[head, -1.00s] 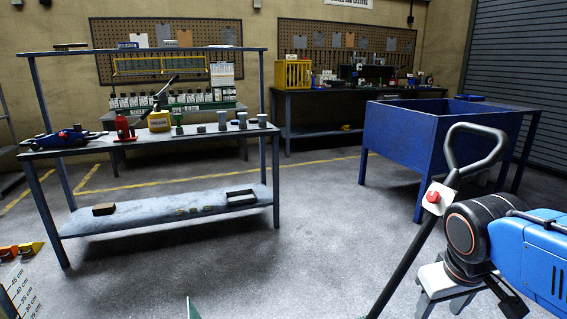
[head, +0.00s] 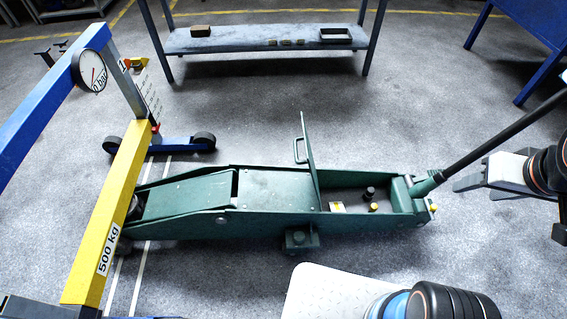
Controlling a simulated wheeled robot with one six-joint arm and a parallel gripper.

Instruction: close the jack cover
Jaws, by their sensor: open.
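The green trolley jack (head: 190,197) lies on the floor across the middle of the head view. Its jack cover (head: 308,160) is a thin green panel standing nearly upright, with a loop handle (head: 299,150) on its left face. The bay (head: 350,195) right of the cover is open, showing a dark knob, a yellow cap and a small label. My gripper (head: 470,189) is at the right, beyond the jack's handle end, with its grey fingers pointing left. It is open, appears empty and is well apart from the cover.
The jack's long black handle (head: 500,130) slopes up to the right near my gripper. A blue and yellow hoist (head: 120,200) stands over the jack's left end. A workbench (head: 265,40) is behind. Floor between bench and jack is clear.

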